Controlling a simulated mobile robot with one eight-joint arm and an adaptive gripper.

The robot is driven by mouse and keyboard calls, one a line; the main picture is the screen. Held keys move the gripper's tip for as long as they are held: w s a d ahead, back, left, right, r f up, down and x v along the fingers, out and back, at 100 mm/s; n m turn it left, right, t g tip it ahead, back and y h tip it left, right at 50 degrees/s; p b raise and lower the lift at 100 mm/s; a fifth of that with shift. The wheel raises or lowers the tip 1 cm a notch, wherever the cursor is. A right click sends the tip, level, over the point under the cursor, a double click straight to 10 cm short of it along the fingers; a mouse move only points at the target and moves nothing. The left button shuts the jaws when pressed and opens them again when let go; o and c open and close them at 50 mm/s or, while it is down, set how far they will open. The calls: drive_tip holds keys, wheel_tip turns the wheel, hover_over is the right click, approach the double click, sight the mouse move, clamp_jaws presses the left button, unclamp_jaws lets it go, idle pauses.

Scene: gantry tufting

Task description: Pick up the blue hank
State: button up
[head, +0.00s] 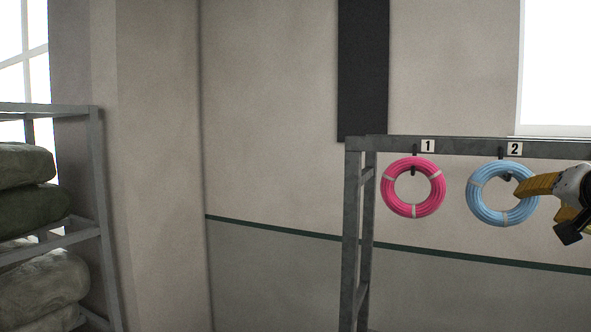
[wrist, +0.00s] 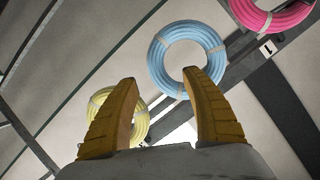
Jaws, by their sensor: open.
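The blue hank (head: 488,209) is a light blue ring with pale ties. It hangs on a peg under the label 2 on a grey rail in the head view. My gripper (head: 545,205) comes in from the right edge, and one yellow finger overlaps the ring's right side in that view. In the wrist view the blue hank (wrist: 160,62) lies beyond the fingertips, up and right of centre. My gripper (wrist: 160,85) is open and empty there, with its right fingertip overlapping the ring's lower part. I cannot tell whether it touches.
A pink hank (head: 389,203) hangs left of the blue one under label 1. A yellow hank (wrist: 138,128) shows partly behind my left finger. The metal rail (head: 475,146) runs above the hanks. A rack with green and grey bundles (head: 25,208) stands at far left.

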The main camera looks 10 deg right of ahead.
sight(526, 212)
drive_tip(key=x, duration=0.4)
drive_tip(key=shift+w+d+f+p, duration=0.1)
drive_tip(key=shift+w+f+p, duration=0.05)
drive_tip(key=shift+p, duration=0.15)
drive_tip(key=p+x, duration=0.1)
drive_tip(key=x, duration=0.1)
drive_tip(key=f+p+x, duration=0.1)
drive_tip(key=x, duration=0.2)
drive_tip(key=shift+d+f, duration=0.1)
drive_tip(key=shift+d, duration=0.05)
drive_tip(key=shift+s, duration=0.25)
drive_tip(key=c, duration=0.4)
clamp_jaws()
